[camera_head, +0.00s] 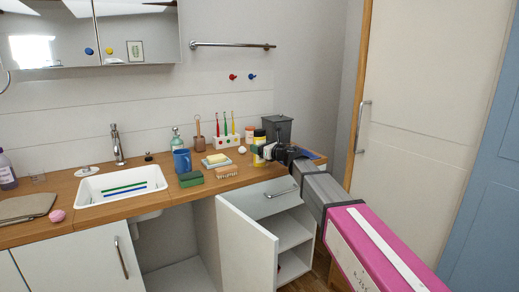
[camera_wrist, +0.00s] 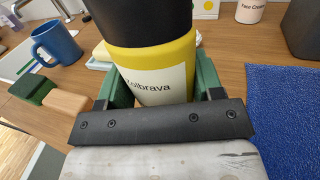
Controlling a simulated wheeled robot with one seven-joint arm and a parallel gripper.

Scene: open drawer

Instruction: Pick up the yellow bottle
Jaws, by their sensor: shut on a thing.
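The yellow bottle (camera_wrist: 180,55) has a black cap and a white label. In the wrist view it stands between the green fingers of my gripper (camera_wrist: 158,92), which is shut on it. In the head view the bottle (camera_head: 259,147) is upright at the right part of the wooden counter, with my gripper (camera_head: 268,152) reaching it from the right. The bottle's base is hidden, so I cannot tell whether it touches the counter.
A cabinet door (camera_head: 246,246) hangs open below. A blue mat (camera_wrist: 288,110) lies to the right.

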